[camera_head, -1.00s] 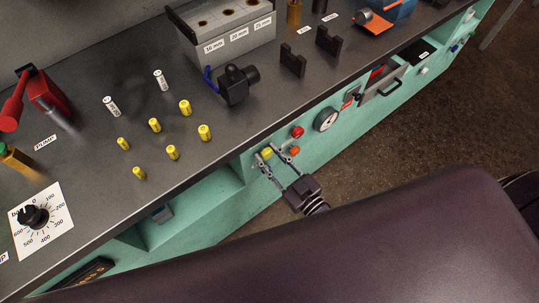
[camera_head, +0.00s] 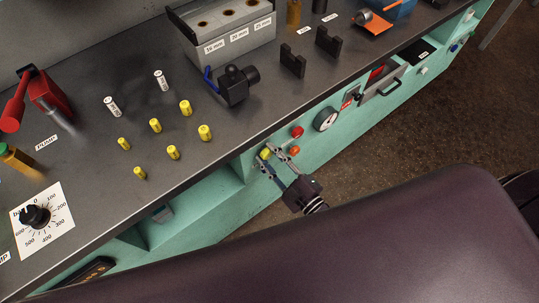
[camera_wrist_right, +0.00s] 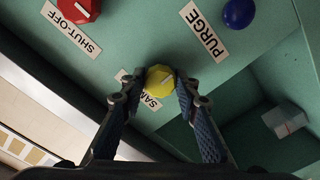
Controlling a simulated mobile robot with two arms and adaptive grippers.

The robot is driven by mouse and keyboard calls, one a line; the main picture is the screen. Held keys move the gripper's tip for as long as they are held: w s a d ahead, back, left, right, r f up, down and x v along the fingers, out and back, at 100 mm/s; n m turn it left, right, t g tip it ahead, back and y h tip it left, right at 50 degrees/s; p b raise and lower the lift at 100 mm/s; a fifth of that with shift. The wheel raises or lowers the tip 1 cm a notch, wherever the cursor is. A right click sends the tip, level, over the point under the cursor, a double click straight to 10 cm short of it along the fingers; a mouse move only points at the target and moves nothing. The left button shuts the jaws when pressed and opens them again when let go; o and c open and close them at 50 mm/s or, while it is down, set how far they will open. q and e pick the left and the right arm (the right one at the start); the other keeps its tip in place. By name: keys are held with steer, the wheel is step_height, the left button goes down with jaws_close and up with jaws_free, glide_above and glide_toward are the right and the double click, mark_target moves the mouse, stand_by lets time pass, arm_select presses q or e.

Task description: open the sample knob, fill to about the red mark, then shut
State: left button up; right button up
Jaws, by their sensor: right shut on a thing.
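The yellow sample knob (camera_wrist_right: 158,77) is on the green front panel, with a partly hidden label starting "SAM" (camera_wrist_right: 148,99) beside it. It also shows in the head view (camera_head: 265,153), partly covered. My right gripper (camera_wrist_right: 156,84) is shut on the knob, one finger on each side; in the head view it (camera_head: 270,157) reaches up to the panel from below. A pale, small container (camera_wrist_right: 285,119) stands in the recess at the right of the wrist view. I cannot make out a red mark or a fill level on it. My left gripper is not in view.
A red shut-off knob (camera_wrist_right: 79,8) and a blue purge knob (camera_wrist_right: 239,13) flank the yellow one. A round gauge (camera_head: 326,118) is on the same panel. The bench top above holds several yellow pieces, a black clamp-like part (camera_head: 236,86) and a grey block (camera_head: 228,40).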

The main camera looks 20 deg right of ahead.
stand_by(0.3)
steer(key=o, duration=1.2)
steer(key=shift+c, duration=0.2)
steer(key=v, duration=1.2)
